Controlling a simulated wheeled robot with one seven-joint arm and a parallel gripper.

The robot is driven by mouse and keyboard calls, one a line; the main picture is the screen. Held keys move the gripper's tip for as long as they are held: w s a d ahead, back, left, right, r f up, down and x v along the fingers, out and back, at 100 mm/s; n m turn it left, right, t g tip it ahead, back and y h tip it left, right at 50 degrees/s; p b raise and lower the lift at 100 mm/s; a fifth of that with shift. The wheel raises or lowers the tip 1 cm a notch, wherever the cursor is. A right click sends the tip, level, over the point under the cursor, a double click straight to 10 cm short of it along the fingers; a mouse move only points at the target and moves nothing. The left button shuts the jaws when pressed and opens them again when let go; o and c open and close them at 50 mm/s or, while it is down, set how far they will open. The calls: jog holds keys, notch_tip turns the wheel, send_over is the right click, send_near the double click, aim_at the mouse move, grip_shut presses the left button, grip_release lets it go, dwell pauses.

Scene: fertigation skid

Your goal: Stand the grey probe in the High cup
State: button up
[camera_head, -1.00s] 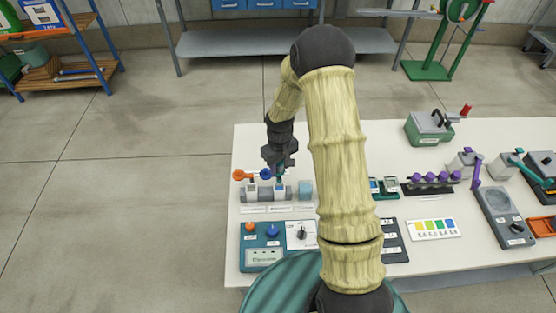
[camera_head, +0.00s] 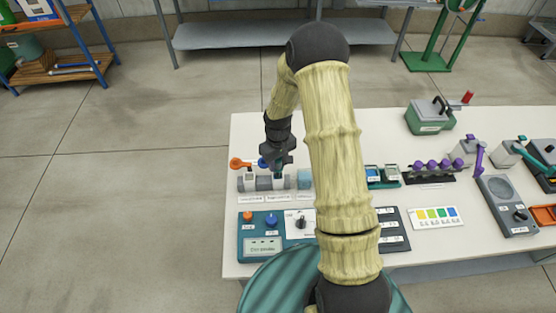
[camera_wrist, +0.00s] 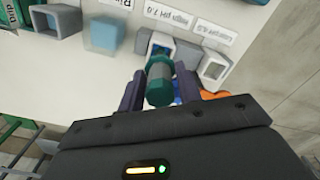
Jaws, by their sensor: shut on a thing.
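My gripper (camera_head: 278,163) is shut on the grey probe (camera_wrist: 159,80), a short grey body with teal ends. It also shows in the wrist view (camera_wrist: 158,90), its dark fingers on either side of the probe. The probe is above the middle pale cup (camera_wrist: 164,44), whose label reads pH 7.0 and looks like the High cup; the cup also shows in the head view (camera_head: 278,183). The probe's lower end overlaps the cup's opening in the wrist view. I cannot tell whether its tip is inside.
Another pale cup (camera_wrist: 216,65), labelled pH 4.0, stands beside it; a light blue block (camera_wrist: 104,34) is on the other side. An orange round part (camera_head: 236,163) and a blue one stand close by. A teal control box (camera_head: 262,240) lies in front.

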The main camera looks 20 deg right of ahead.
aim_at(278, 169)
jog(key=shift+f+b, duration=1.1)
jog(key=shift+f, duration=0.8)
jog(key=shift+w, duration=0.1)
jog(key=o, duration=1.1)
jog(key=shift+a, duration=0.15)
jog(key=shift+d+r+p, duration=0.2)
jog(key=shift+r+p, duration=0.6)
jog(key=shift+r, duration=0.25)
jog(key=shift+a+r+p, duration=0.1)
jog(key=shift+r+p, duration=1.65)
jog(key=shift+r, duration=0.7)
